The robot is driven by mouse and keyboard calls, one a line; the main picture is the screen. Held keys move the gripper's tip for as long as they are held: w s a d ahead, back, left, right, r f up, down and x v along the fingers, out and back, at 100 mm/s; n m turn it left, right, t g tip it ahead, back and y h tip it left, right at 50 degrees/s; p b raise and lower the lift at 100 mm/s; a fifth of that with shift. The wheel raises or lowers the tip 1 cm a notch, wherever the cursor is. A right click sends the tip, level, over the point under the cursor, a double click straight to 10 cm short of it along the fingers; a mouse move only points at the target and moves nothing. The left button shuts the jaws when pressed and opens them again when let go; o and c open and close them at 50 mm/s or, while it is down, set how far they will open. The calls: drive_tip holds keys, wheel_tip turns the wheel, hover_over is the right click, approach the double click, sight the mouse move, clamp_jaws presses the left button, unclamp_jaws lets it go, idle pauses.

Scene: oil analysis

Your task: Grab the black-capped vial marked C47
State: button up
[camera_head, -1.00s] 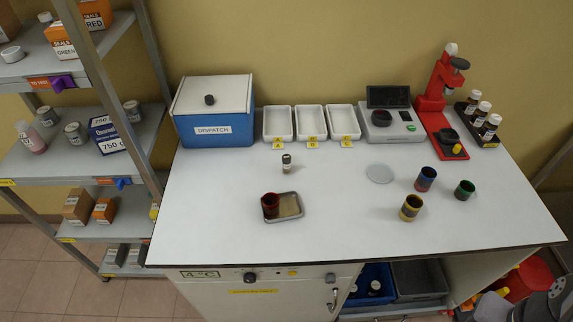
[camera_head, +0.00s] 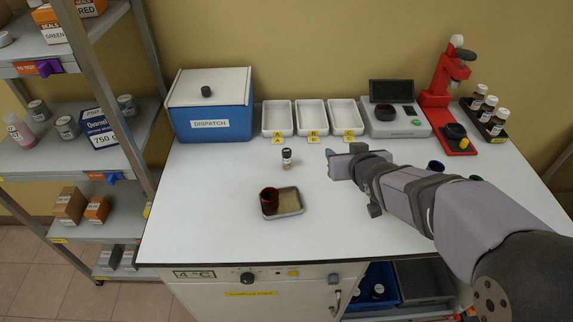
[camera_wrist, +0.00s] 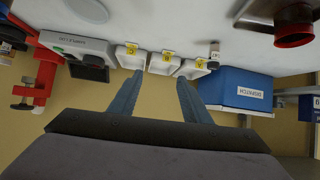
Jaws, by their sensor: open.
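A small vial with a dark cap (camera_head: 287,158) stands upright on the white worktop, in front of the white trays; its label is too small to read. It also shows in the wrist view (camera_wrist: 214,51), to the right of the trays. My gripper (camera_head: 331,158) is to the right of this vial in the head view, apart from it. In the wrist view the two fingers of my gripper (camera_wrist: 160,76) are spread with nothing between them, pointing towards the trays.
Three white trays (camera_head: 278,132) stand by the blue dispatch box (camera_head: 212,137). A metal tray (camera_head: 290,203) with a dark red cup (camera_head: 269,200) lies nearer the front. A rack of capped bottles (camera_head: 492,128) stands beside the red press (camera_head: 440,105). My arm covers the worktop's right side.

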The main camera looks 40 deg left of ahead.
sight(288, 158)
drive_tip(key=s+a+n+g+y, duration=0.1)
drive_tip(key=s+a+y, duration=0.15)
drive_tip(key=a, duration=0.35)
drive_tip(key=s+a+n+y, duration=0.1)
drive_tip(key=s+a, duration=0.3)
drive_tip(key=a, duration=0.1)
drive_tip(key=f, duration=0.7)
drive_tip(key=shift+w+d+b, duration=0.1)
drive_tip(key=shift+w+b, duration=0.15)
drive_tip(key=shift+b, duration=0.05)
drive_tip(key=shift+f+p+x, duration=0.2)
drive_tip(key=shift+p+x, duration=1.3)
drive_tip(key=shift+x, duration=2.15)
drive_tip(key=shift+d, duration=0.1)
clamp_jaws()
